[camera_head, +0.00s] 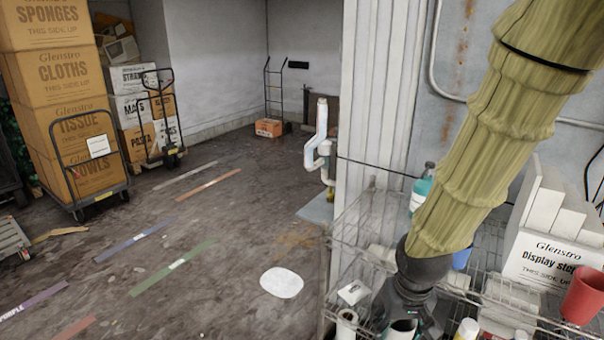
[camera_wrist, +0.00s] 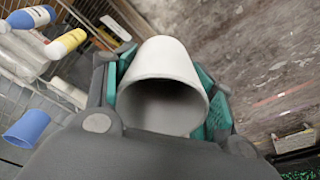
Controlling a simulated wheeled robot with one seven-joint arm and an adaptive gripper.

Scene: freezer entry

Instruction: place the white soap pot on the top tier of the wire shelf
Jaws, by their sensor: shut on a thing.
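The white soap pot (camera_wrist: 168,62) is held between the teal-padded fingers of my gripper (camera_wrist: 165,95), its open mouth facing the wrist camera. In the head view my gripper (camera_head: 404,318) is at the bottom edge, and only part of the white pot (camera_head: 403,331) shows below it. The wire shelf (camera_head: 352,215) spans the lower right of the head view, with my arm and gripper covering part of it. It also shows at the left of the wrist view (camera_wrist: 17,62). The gap between pot and shelf cannot be told.
The shelf area holds a teal bottle (camera_head: 421,190), a white display-step box (camera_head: 548,240), a red cup (camera_head: 583,297) and several white items. A blue cup (camera_wrist: 27,128) and a yellow-white bottle (camera_wrist: 64,44) show in the wrist view. Open floor (camera_head: 220,250) lies left.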

